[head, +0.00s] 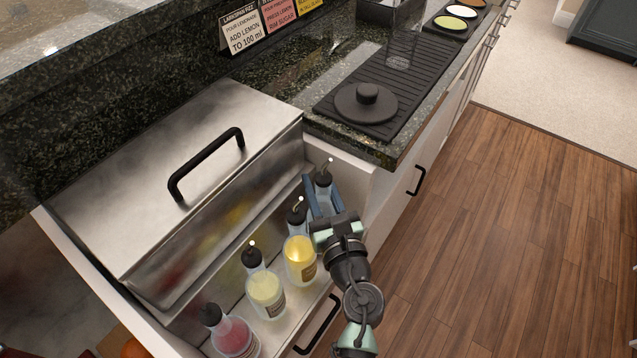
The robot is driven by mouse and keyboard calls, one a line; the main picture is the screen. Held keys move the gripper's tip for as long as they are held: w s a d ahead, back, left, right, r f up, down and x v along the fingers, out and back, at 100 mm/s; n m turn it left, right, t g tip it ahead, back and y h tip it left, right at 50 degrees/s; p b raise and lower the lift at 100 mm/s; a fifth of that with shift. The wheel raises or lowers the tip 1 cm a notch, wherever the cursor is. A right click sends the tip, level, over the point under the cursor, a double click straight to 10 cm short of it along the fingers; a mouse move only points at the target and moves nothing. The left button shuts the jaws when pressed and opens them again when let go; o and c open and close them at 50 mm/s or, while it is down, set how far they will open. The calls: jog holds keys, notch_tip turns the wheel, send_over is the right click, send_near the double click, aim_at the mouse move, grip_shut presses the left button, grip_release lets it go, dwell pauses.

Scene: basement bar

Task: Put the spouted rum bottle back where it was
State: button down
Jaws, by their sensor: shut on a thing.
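The spouted rum bottle (323,182), clear with a dark collar and a thin pour spout, stands about upright at the right end of the metal bottle well (233,292). My gripper (320,196) is shut on it, with blue-grey fingers on both sides of its upper part. My wrist hides the lower part of the bottle, so I cannot tell whether its base touches the well floor. A yellow bottle (300,258) stands just left of it in the same well.
A pale yellow bottle (266,292) and a red bottle (232,337) stand further left in the well. A metal lid with a black handle (207,165) lies behind. On the counter are a black mat (415,83), a round black lid (366,101), a clear glass (400,48) and recipe cards (241,27).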

jog(key=c, duration=0.6)
grip_release()
jog(key=shift+r, duration=0.1)
jog(key=v, duration=1.2)
jog(key=w+d+r+m+t+h, duration=0.2)
jog(key=r+m+t+h, duration=0.2)
jog(key=r+m, duration=0.9)
jog(key=w+d+r+m+t+h, duration=0.1)
jog(key=d+r+m+t+h, duration=0.35)
jog(key=r, duration=1.45)
jog(key=s+a+r+m+y, duration=0.1)
jog(key=s+a+r+m, duration=0.1)
jog(key=r+m, duration=0.4)
jog(key=s+a+r+m+t+y, duration=0.1)
jog(key=s+a+r+m, duration=0.1)
jog(key=a+r+m, duration=0.3)
jog(key=s+a+r+m+y, duration=0.2)
jog(key=s+a+r+m, duration=0.1)
jog(key=r+m, duration=0.6)
jog(key=shift+a+r+m+t+p, duration=0.15)
jog(key=shift+a+m+t+p, duration=0.15)
jog(key=shift+m, duration=0.45)
